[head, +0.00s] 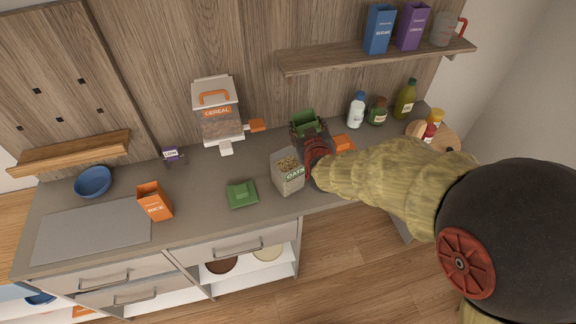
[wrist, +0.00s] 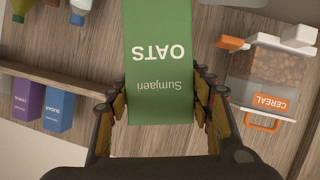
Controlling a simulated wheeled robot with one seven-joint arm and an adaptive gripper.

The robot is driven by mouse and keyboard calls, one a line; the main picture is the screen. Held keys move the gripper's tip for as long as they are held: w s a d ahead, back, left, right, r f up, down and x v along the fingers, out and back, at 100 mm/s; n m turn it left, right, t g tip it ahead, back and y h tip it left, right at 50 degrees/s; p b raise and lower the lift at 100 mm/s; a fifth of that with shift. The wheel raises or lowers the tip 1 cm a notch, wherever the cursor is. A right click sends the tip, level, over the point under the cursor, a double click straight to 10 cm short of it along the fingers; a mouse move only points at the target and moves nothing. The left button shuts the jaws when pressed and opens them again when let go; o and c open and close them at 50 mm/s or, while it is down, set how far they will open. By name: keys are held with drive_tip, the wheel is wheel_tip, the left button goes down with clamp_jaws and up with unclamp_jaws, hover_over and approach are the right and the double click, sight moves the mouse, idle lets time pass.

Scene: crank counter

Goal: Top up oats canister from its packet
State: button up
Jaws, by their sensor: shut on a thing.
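The green oats packet (head: 304,120) is in my gripper (head: 312,140), which is shut on its sides. In the head view the packet looks roughly upright with its open top showing, just behind and right of the oats canister. In the wrist view the packet's OATS face (wrist: 160,60) fills the space between the fingers. The clear oats canister (head: 288,174) stands upright near the counter's front edge, with oats inside and an open top. A green lid (head: 242,193) lies on the counter to its left. My gripper and arm hide part of the packet.
A cereal dispenser (head: 217,110) stands at the back left. An orange rice packet (head: 154,201) and blue bowl (head: 93,181) are farther left. Bottles (head: 357,110) stand behind my arm at right. A shelf (head: 375,53) with packets overhangs the back. The grey board (head: 95,229) is bare.

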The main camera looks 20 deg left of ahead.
sight(305, 116)
drive_tip(key=shift+f+m+y+b, duration=0.1)
drive_tip(key=shift+m+y+b, duration=0.2)
drive_tip(key=shift+b, duration=0.1)
drive_tip(key=shift+a+r+p, duration=0.1)
drive_tip(key=shift+r+p, duration=1.15)
drive_tip(key=shift+r, duration=0.5)
drive_tip(key=shift+f, duration=0.1)
drive_tip(key=shift+s, duration=0.1)
